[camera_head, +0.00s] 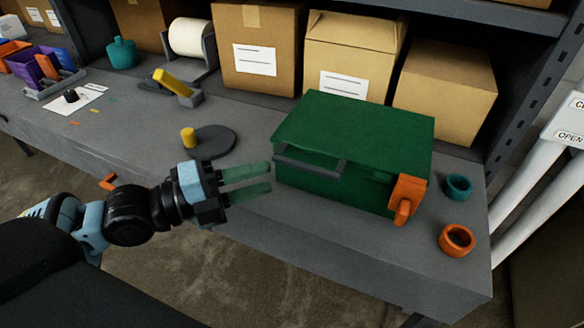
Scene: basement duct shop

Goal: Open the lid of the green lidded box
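The green lidded box (335,186) stands on the grey bench right of centre. Its flat green lid (355,125) lies down over the top. A dark grey bar handle (311,163) runs along the lid's front left edge. An orange latch-like part (406,196) sits at the box's front right corner. My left gripper (271,178) comes in from the left, its two green fingers apart and nothing between them. The fingertips are just left of the box, near the handle's left end, seemingly without touching it. My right gripper is not in view.
Cardboard boxes (256,82) stand close behind the green box. A teal ring (457,187) and an orange cup (457,240) stand right of it. A dark disc with a yellow knob (215,140) lies behind my gripper. The bench front edge runs below.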

